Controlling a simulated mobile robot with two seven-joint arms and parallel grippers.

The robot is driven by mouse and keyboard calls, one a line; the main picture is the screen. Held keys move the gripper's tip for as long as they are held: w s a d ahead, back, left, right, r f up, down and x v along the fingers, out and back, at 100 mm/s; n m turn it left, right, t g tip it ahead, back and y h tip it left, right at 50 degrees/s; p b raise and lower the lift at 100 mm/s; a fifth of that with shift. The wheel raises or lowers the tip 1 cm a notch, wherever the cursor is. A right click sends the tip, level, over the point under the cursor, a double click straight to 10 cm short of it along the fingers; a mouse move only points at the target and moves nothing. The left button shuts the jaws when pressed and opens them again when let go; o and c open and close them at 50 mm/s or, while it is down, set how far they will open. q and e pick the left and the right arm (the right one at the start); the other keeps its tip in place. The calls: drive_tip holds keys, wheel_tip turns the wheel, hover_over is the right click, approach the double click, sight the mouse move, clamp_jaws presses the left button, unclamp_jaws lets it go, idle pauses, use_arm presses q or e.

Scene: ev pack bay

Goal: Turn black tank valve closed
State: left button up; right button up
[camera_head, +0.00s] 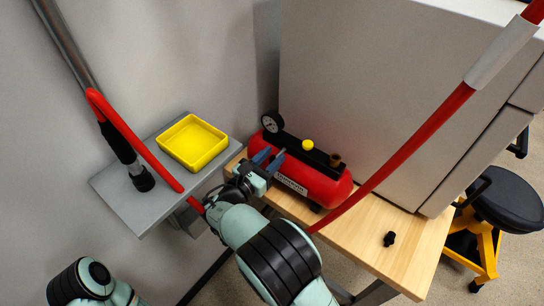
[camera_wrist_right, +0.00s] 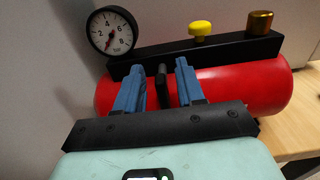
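The red tank (camera_head: 317,184) lies on the wooden bench, with a pressure gauge (camera_wrist_right: 111,31) at its left end. The black valve (camera_wrist_right: 162,86) shows as a narrow dark handle at the tank's front in the right wrist view, roughly upright. My right gripper (camera_head: 268,161) is at the tank's left part. In the wrist view its two blue fingers (camera_wrist_right: 158,70) are apart, one on each side of the black handle, with gaps visible on both sides. The valve is hidden behind the gripper in the head view. My left gripper is not in view.
A yellow knob (camera_head: 308,145) and a brass fitting (camera_head: 335,160) top the tank. A yellow tray (camera_head: 193,157) sits on a grey shelf (camera_head: 128,208). A small black knob (camera_head: 389,239) lies on the wooden bench (camera_head: 405,262). A black stool (camera_head: 508,203) stands right. Red hoses cross the view.

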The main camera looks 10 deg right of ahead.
drive_tip(key=shift+w+d, duration=0.2)
drive_tip(key=shift+d, duration=0.05)
clamp_jaws()
